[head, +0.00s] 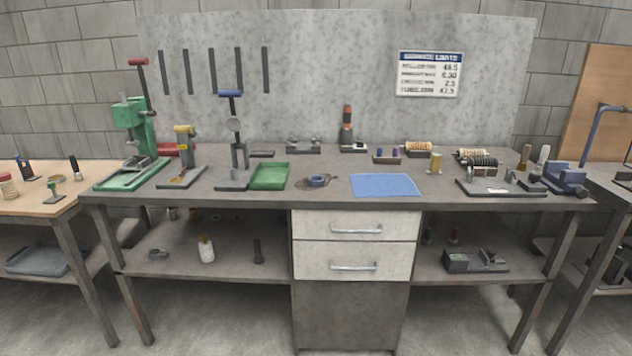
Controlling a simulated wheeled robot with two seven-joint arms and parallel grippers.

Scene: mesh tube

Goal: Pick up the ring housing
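A small ring-shaped part (318,181), dark with a blue-purple tint, lies on the grey workbench (335,200) between the green tray and the blue mat. It looks like the ring housing, but it is too small to be sure. A small brownish piece touches or overlaps its left side; I cannot tell which. Neither of my grippers shows in the head view.
A green tray (270,176) lies left of the ring part and a blue mat (385,185) right of it. A green press (136,132) and a stand with a blue handle (230,94) rise at the left. A blue vise (566,177) sits at the right end.

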